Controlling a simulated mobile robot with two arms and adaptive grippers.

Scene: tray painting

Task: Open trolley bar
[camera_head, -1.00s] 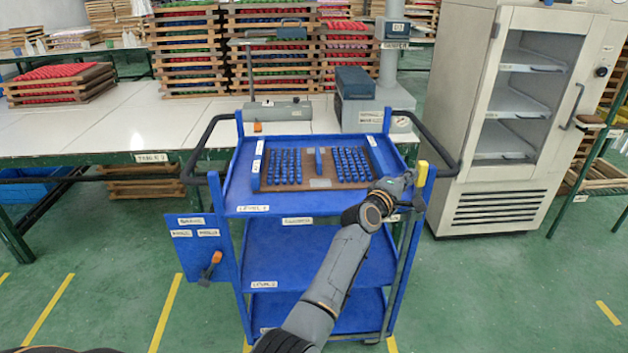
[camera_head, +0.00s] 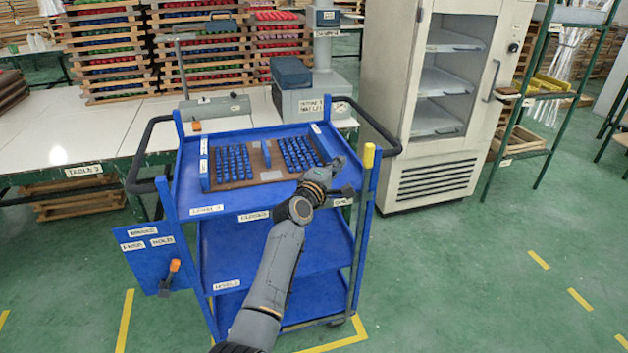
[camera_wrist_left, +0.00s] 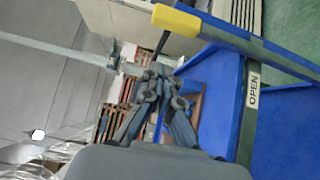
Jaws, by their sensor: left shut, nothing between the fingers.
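The blue trolley (camera_head: 225,225) stands in front of me. Its bar (camera_head: 361,215), with a yellow end (camera_head: 369,156), stands upright at the trolley's front right corner. The bar's yellow end (camera_wrist_left: 175,19) also shows large in the left wrist view, with an "OPEN" label (camera_wrist_left: 253,91) below the bar. My left gripper (camera_head: 340,168) is over the top tray's front right part, left of the yellow end and apart from it. In the left wrist view its fingers (camera_wrist_left: 160,74) are shut and empty. My right gripper is in neither view.
A tray with several blue pieces (camera_head: 235,163) lies on the top shelf. Black handles (camera_head: 140,150) stick out on both sides. A white table (camera_head: 100,135) stands behind, a glass-door cabinet (camera_head: 430,110) at the back right. The green floor at right is clear.

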